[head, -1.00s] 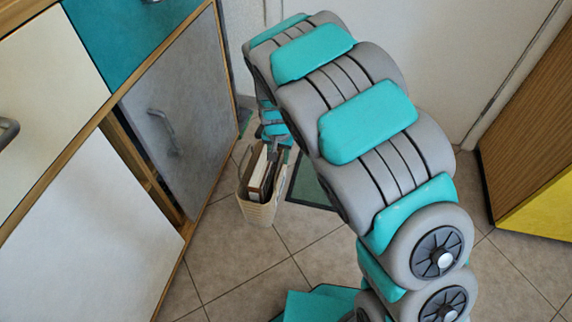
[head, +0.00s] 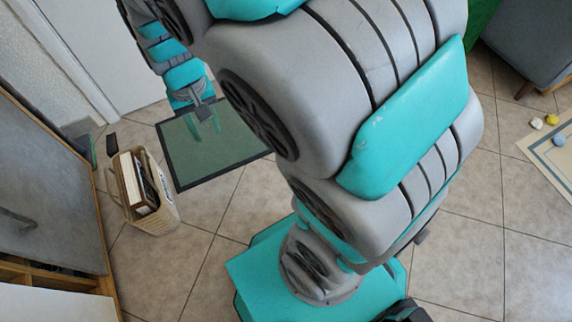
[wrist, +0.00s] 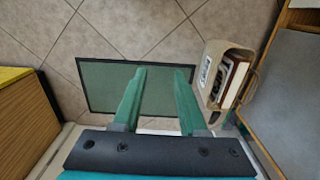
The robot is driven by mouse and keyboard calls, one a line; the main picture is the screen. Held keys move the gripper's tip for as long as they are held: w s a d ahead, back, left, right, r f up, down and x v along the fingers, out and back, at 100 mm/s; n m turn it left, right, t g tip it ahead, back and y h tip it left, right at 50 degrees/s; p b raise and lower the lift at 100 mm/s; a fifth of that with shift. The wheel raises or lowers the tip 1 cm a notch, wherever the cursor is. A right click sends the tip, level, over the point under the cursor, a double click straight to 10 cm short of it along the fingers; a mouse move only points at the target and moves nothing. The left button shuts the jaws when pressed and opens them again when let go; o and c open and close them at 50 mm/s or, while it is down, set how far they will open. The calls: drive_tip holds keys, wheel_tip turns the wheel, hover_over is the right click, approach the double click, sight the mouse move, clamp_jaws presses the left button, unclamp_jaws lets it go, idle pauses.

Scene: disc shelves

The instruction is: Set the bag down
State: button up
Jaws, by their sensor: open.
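The beige bag (head: 155,216) stands upright on the tiled floor beside the dark-framed green mat (head: 181,181), with books or cases sticking out of its top. In the wrist view the bag (wrist: 209,76) is to the right of my fingers, and its thin handle shows on its right side. My gripper (head: 205,122) is open and empty, with its green fingers over the mat and apart from the bag. In the wrist view the open fingers (wrist: 163,70) point toward the mat (wrist: 95,75) with nothing between them.
A grey cabinet door (head: 45,190) stands close to the left of the bag. A white door (head: 110,45) is behind the mat. A striped mat (head: 555,150) with small coloured pieces lies on the right. Tiled floor (head: 460,250) is clear in front.

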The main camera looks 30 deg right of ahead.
drive_tip(key=s+d+r, duration=0.2)
drive_tip(key=s+d, duration=0.2)
drive_tip(key=s, duration=0.5)
drive_tip(key=s+d+r+n+g, duration=0.1)
drive_tip(key=s+d+r, duration=0.2)
drive_tip(key=s, duration=0.7)
drive_tip(key=shift+s+d+g, duration=0.3)
drive_tip(key=shift+d, duration=0.3)
wheel_tip(320, 180, up, 6)
drive_tip(key=p, duration=0.6)
drive_tip(key=shift+r, duration=0.1)
